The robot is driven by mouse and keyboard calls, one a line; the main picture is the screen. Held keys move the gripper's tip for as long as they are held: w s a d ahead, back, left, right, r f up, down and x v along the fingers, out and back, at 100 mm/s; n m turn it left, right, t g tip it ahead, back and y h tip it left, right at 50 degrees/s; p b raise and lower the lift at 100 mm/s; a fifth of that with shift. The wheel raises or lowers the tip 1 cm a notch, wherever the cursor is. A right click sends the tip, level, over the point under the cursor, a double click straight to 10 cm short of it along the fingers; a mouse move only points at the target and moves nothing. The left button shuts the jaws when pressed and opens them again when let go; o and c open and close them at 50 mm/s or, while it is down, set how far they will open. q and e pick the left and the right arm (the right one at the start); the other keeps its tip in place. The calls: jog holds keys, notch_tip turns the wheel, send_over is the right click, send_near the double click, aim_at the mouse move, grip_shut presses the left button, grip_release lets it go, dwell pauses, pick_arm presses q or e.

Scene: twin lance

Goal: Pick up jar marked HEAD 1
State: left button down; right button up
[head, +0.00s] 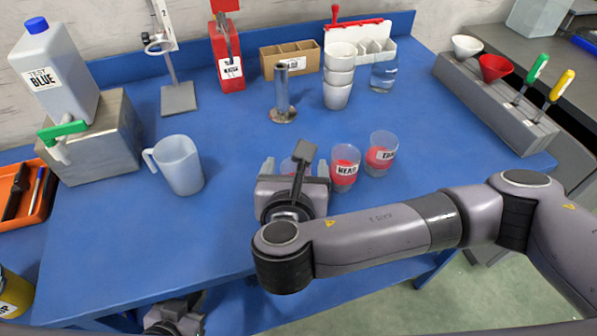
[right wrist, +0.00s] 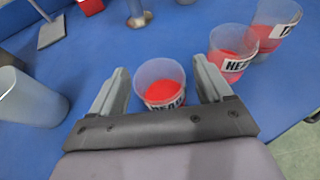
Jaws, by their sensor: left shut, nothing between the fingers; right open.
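A clear jar with red contents (right wrist: 162,82) stands on the blue table. Its label seems to read HEAD; the lower part is hidden by my gripper, and I cannot read a number. My right gripper (right wrist: 160,75) is open, its fingers on either side of this jar with gaps showing. In the head view my right gripper (head: 295,168) mostly covers the jar. A second red jar labelled HEAD (head: 345,168) stands just right, and a third red jar (head: 381,154) with an unclear label beyond it. My left gripper (head: 174,318) is low at the bottom edge, shut and empty.
A translucent pitcher (head: 178,165) stands left of the right gripper. Behind are a metal cylinder on a base (head: 283,95), stacked white cups (head: 338,75) and a beaker (head: 383,76). A grey tool rack (head: 495,105) lines the right side.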

dwell(0.3)
jog(key=c, duration=1)
